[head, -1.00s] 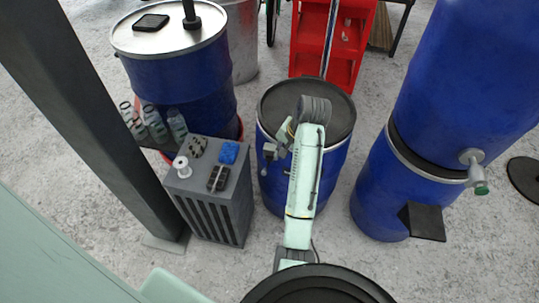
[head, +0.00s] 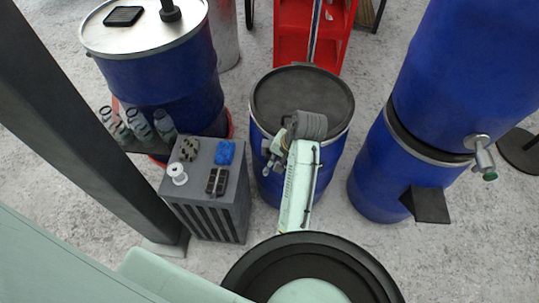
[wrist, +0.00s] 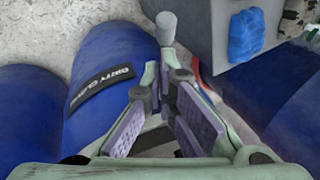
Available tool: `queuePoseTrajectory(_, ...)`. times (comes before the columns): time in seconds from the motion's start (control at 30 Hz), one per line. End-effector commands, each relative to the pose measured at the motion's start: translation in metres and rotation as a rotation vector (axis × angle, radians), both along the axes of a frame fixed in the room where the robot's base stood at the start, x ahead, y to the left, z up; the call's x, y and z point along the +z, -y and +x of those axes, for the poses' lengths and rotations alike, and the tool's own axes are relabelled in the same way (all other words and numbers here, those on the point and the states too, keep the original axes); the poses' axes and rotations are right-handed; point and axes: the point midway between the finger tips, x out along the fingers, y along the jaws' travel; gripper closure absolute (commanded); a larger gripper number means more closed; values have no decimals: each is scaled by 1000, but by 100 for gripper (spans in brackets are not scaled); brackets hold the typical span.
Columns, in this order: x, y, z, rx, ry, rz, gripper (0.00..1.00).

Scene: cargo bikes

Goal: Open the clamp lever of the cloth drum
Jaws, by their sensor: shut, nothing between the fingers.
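The cloth drum (head: 330,148) is a blue drum with a dark lid (head: 300,92) and a silver clamp ring, standing mid-picture in the head view. In the wrist view its blue side (wrist: 112,72) bears a black "DIRTY CLOTHS" label (wrist: 101,88). A pale grey, rounded handle (wrist: 166,27), which looks like the clamp lever's end, sticks out just beyond my fingertips. My gripper (wrist: 161,84) is shut and empty, its tips close to the handle's base; contact cannot be told. In the head view my gripper (head: 272,155) is at the drum's left rim, and my wrist hides part of the ring.
A grey cabinet (head: 212,205) with a blue cloth (head: 225,151) and small parts stands close left. A silver-lidded blue drum (head: 160,90) is behind it. Stacked blue drums with a tap (head: 482,158) stand right. A red rack (head: 310,30) is behind.

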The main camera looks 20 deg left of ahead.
Motion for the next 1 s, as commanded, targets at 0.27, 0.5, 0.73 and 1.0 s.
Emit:
queuePoseTrajectory(0.27,-6,5,-13,2,0,-1,100)
queuePoseTrajectory(0.5,-6,6,-13,2,1,-1,100)
queuePoseTrajectory(0.73,-7,6,-10,2,12,2,100)
queuePoseTrajectory(1.0,-10,6,4,1,85,23,100)
